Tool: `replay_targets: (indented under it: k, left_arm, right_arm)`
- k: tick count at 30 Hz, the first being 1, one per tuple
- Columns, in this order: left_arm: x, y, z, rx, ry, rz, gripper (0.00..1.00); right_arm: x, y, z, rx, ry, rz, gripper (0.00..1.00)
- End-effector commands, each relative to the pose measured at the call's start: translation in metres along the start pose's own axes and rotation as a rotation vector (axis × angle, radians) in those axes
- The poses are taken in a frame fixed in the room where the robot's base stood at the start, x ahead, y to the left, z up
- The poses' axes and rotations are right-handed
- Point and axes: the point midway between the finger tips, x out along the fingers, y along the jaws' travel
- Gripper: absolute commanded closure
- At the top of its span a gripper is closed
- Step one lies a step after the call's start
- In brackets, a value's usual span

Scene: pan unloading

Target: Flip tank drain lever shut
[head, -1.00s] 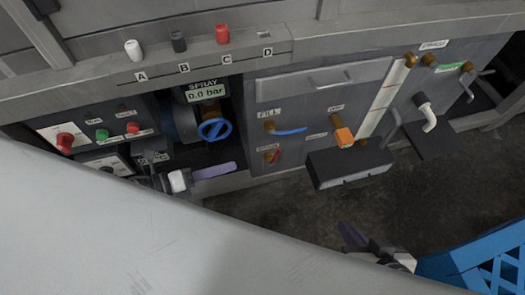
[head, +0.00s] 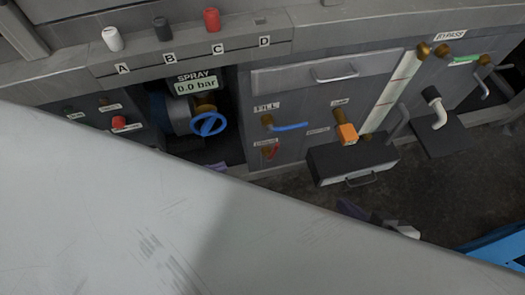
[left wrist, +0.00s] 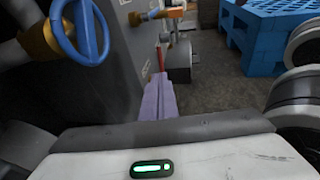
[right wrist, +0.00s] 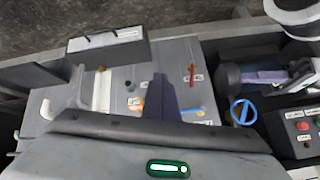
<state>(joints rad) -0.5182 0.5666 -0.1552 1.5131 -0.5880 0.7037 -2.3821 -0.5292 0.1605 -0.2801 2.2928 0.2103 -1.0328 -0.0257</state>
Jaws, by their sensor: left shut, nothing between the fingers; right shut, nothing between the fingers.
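The drain lever (head: 271,150) is a small red handle on a brass valve, low on the grey panel beneath the blue fill lever (head: 288,127). It also shows red in the left wrist view (left wrist: 162,58) and in the right wrist view (right wrist: 192,75). My left gripper (head: 218,167) is left of the lever, mostly hidden behind my pale arm. Its purple fingers (left wrist: 158,90) are shut and empty, pointing towards the lever; the gap in depth is unclear. My right gripper (head: 350,208) is shut and empty, low in front of the panel.
A blue handwheel (head: 209,124) sits in the recess left of the levers. An orange handle (head: 346,133) and a dark box (head: 352,163) stick out right of them. A blue crate (head: 500,247) stands at lower right. Open floor lies before the panel.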

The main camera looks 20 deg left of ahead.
Motion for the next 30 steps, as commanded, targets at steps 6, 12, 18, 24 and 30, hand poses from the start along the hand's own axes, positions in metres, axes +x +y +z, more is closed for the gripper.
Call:
replay_targets:
  k: [6, 12, 18, 24, 30]
  left_arm:
    - [0.001, 0.000, 0.000, -0.001, 0.000, 0.000, 1.00]
    - [0.017, 0.000, 0.000, 0.000, -0.003, -0.001, 1.00]
    - [0.058, 0.000, -0.001, 0.001, -0.004, -0.001, 1.00]
    - [0.100, 0.001, -0.001, 0.000, -0.003, -0.001, 1.00]
    - [0.129, 0.001, -0.001, -0.002, -0.001, 0.001, 1.00]
  right_arm:
    - [0.000, 0.000, 0.000, 0.000, 0.000, -0.001, 1.00]
    - [0.003, -0.001, 0.003, 0.005, 0.004, -0.005, 1.00]
    - [0.003, -0.006, 0.001, 0.019, 0.031, -0.028, 1.00]
    - [0.000, -0.013, -0.007, 0.031, 0.070, -0.050, 1.00]
    - [-0.003, -0.018, -0.015, 0.040, 0.105, -0.072, 1.00]
